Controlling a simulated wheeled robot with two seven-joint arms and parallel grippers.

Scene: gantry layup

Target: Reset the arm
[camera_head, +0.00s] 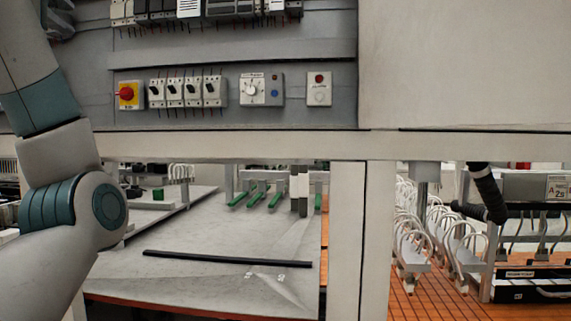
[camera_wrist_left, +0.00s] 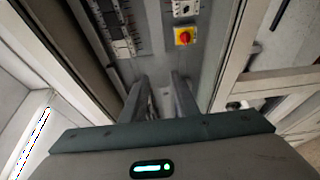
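My left arm (camera_head: 62,160) rises along the left edge of the head view, bent at its joint in front of the grey control panel (camera_head: 230,95). A small dark part of my left gripper (camera_head: 58,20) shows at the top left corner. In the left wrist view my left gripper (camera_wrist_left: 163,88) has its two dark fingers apart with nothing seen between them. They point toward the panel with the red and yellow rotary switch (camera_wrist_left: 184,37); whether they touch it I cannot tell. My right gripper is in neither view.
The panel carries a row of switches (camera_head: 186,92) and a button box (camera_head: 319,88). A pale frame beam (camera_head: 300,145) and post (camera_head: 362,240) stand below it. Behind lies a grey table (camera_head: 200,285) with a black bar (camera_head: 228,258). Cable racks (camera_head: 440,245) stand at right.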

